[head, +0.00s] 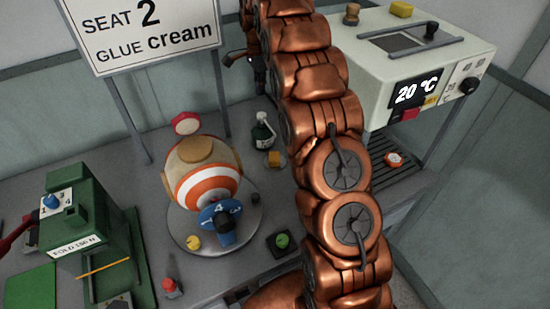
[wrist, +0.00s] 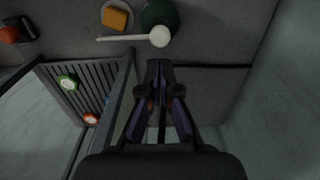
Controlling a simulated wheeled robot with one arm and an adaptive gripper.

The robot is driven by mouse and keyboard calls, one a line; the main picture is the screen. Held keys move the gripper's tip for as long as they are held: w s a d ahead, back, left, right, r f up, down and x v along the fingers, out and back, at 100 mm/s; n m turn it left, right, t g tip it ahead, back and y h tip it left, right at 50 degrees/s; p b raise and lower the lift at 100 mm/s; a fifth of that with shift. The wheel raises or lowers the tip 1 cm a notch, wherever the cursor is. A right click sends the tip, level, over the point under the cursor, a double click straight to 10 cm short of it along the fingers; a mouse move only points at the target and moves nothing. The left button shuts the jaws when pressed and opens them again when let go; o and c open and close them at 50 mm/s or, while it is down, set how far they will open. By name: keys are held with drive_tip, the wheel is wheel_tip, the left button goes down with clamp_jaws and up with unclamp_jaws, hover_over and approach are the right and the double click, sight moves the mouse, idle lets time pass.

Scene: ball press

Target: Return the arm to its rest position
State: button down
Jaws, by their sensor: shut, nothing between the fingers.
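My copper-coloured arm runs from the bottom of the head view up past its top edge, in front of the bench. My gripper (wrist: 160,66) shows in the wrist view with its dark fingers together and nothing between them. It hangs over grey surface, just below a white spoon-like tool (wrist: 150,38) in the picture, and looks apart from it. In the head view my arm hides part of the bench and I cannot make out the fingertips.
A striped ball (head: 208,187) sits on a round plate (head: 185,236). A green press (head: 75,225) stands left, a sign (head: 140,35) behind, and a white heater box (head: 425,65) right. A green bottle (head: 262,132) stands close beside my arm. A slatted rack (wrist: 88,88) lies left in the wrist view.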

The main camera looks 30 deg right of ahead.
idle(0.3)
drive_tip(key=s+a+r+n, duration=0.2)
drive_tip(key=s+a+n, duration=0.1)
drive_tip(key=s, duration=0.5)
drive_tip(key=s+a+r+n+g, duration=0.1)
drive_tip(key=s+a+r+n, duration=0.15)
drive_tip(key=s, duration=0.45)
drive_tip(key=s+a+r+n, duration=0.2)
drive_tip(key=s+a+n, duration=0.2)
drive_tip(key=s, duration=0.4)
drive_tip(key=s+a+f+n, duration=0.2)
drive_tip(key=s+n, duration=0.2)
drive_tip(key=s, duration=0.8)
drive_tip(key=s+a+f+n, duration=0.2)
drive_tip(key=s+f+n, duration=0.1)
drive_tip(key=s, duration=0.9)
drive_tip(key=shift+s+n+g, duration=0.35)
drive_tip(key=shift+n+g, duration=0.05)
drive_tip(key=shift+n, duration=0.35)
